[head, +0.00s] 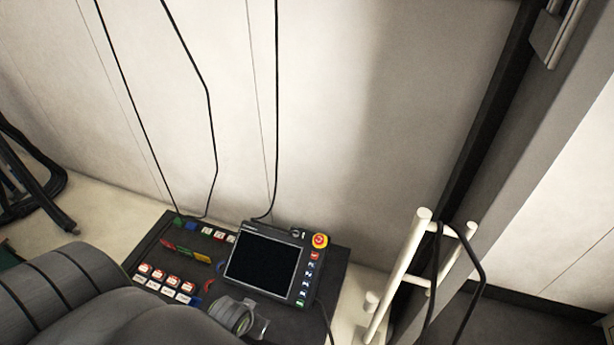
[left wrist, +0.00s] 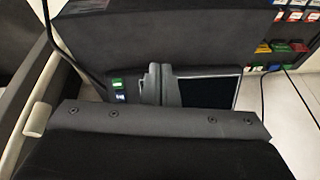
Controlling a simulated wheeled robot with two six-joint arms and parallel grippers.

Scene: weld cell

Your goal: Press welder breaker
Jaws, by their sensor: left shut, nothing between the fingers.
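A dark control panel (head: 335,272) stands against the wall in the head view. It carries rows of white breakers with red labels (head: 158,272), and coloured switches (head: 184,251). Labels are too small to read, so I cannot tell which is the welder breaker. Some breakers also show at the top right of the left wrist view (left wrist: 294,15). My left gripper (left wrist: 159,72) is shut and empty, its fingers in front of the pendant with the dark screen (head: 262,261). In the head view my left arm covers the panel's lower left. My right gripper is out of view.
Black cables (head: 211,130) hang down the wall to the panel. A pale tubular rail (head: 396,275) and a steel post stand right of the panel. Coiled black hose (head: 45,195) lies at left.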

